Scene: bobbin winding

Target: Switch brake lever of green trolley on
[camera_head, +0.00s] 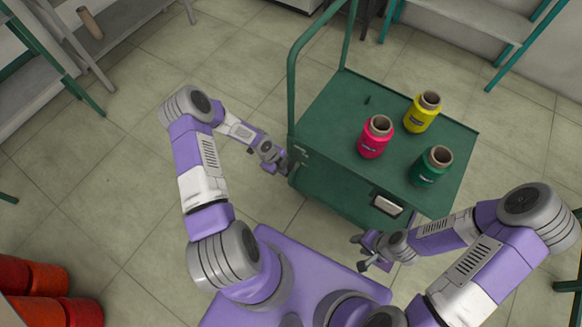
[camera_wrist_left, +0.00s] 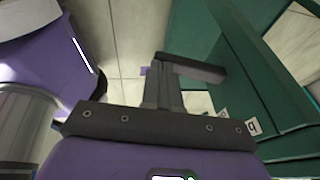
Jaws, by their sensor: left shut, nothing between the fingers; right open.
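The green trolley (camera_head: 330,112) stands right of centre in the head view, with its tall handle frame at its left end. My left gripper (camera_head: 284,164) is shut and empty, low beside the trolley's near left corner. In the left wrist view, its closed fingers (camera_wrist_left: 164,92) point toward a dark grey bar (camera_wrist_left: 200,70) beside the green trolley side (camera_wrist_left: 240,75). The bar may be the brake lever; I cannot tell whether the fingers touch it. No brake lever can be made out in the head view. My right gripper (camera_head: 361,252) is open and empty, in front of the trolley.
Pink (camera_head: 375,138), yellow (camera_head: 422,112) and green (camera_head: 431,166) bobbins stand on the trolley top. Red bobbins (camera_head: 40,280) are at lower left. Shelves (camera_head: 32,85) stand at upper left and upper right. The floor left of the trolley is clear.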

